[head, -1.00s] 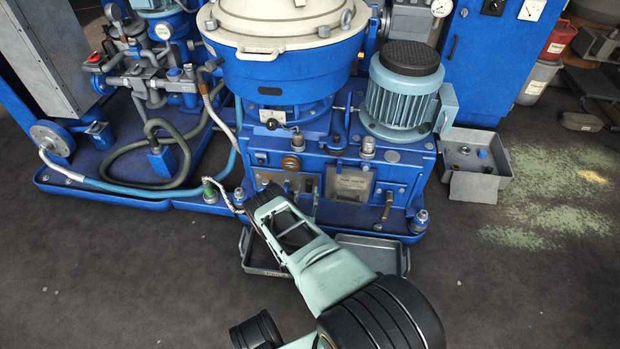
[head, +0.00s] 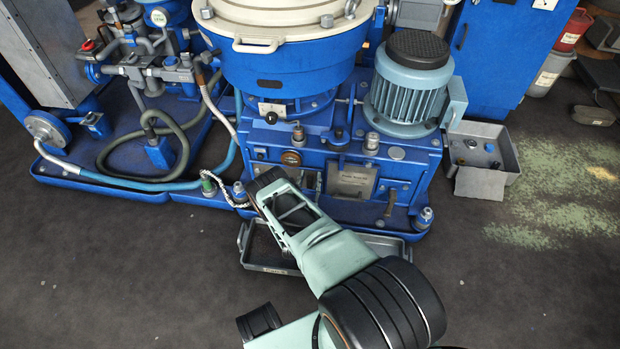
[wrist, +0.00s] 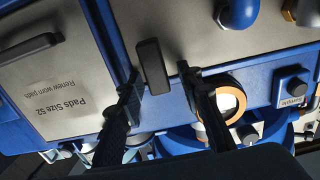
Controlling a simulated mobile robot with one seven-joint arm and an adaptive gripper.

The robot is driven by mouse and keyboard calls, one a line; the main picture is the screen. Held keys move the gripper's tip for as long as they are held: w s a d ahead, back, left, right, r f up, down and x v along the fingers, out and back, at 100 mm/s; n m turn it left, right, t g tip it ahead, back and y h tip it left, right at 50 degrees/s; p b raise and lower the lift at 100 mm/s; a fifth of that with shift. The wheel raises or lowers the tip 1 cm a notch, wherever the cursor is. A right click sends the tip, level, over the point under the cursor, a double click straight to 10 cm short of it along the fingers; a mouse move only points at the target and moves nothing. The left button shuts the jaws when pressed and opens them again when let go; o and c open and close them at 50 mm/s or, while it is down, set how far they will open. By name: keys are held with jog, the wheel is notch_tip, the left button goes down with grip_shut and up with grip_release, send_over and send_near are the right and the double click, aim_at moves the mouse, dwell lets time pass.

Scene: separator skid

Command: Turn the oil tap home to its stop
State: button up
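A dark upright bar handle (wrist: 153,66), which looks like the oil tap, stands out from the grey front panel in the wrist view. My gripper (wrist: 158,74) is open, with one finger on each side of the handle. A gap shows between the handle and each finger, wider on the right, so I see no clear contact. In the head view my gripper (head: 268,179) is at the front of the blue separator base (head: 400,165) and hides the handle. The handle's stop cannot be made out.
An orange-ringed sight glass (wrist: 230,102) is close to the right finger. A "Pads Size" plate (wrist: 50,85) lies to the left. A blue knob (wrist: 238,12) is at the top. A grey tray (head: 375,245) lies on the floor below my arm.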

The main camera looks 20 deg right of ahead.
grip_shut()
jog(key=m, duration=0.3)
jog(key=shift+s+d+m, duration=0.15)
jog(key=shift+d+m, duration=0.2)
jog(key=shift+m, duration=0.05)
jog(key=m, duration=0.4)
jog(key=shift+s+d+f+m, duration=0.2)
jog(key=shift+d+f+m, duration=0.05)
jog(key=shift+d+m, duration=0.1)
jog(key=shift+s+d+f+m, duration=0.1)
jog(key=shift+f+m, duration=0.15)
jog(key=shift+m, duration=1.35)
jog(key=shift+d+f+m, duration=0.1)
jog(key=shift+f+m, duration=0.15)
jog(key=shift+m, duration=1.3)
jog(key=shift+s+d+f+m, duration=0.1)
jog(key=shift+f+m, duration=0.15)
jog(key=shift+m, duration=1.35)
jog(key=shift+w, duration=0.1)
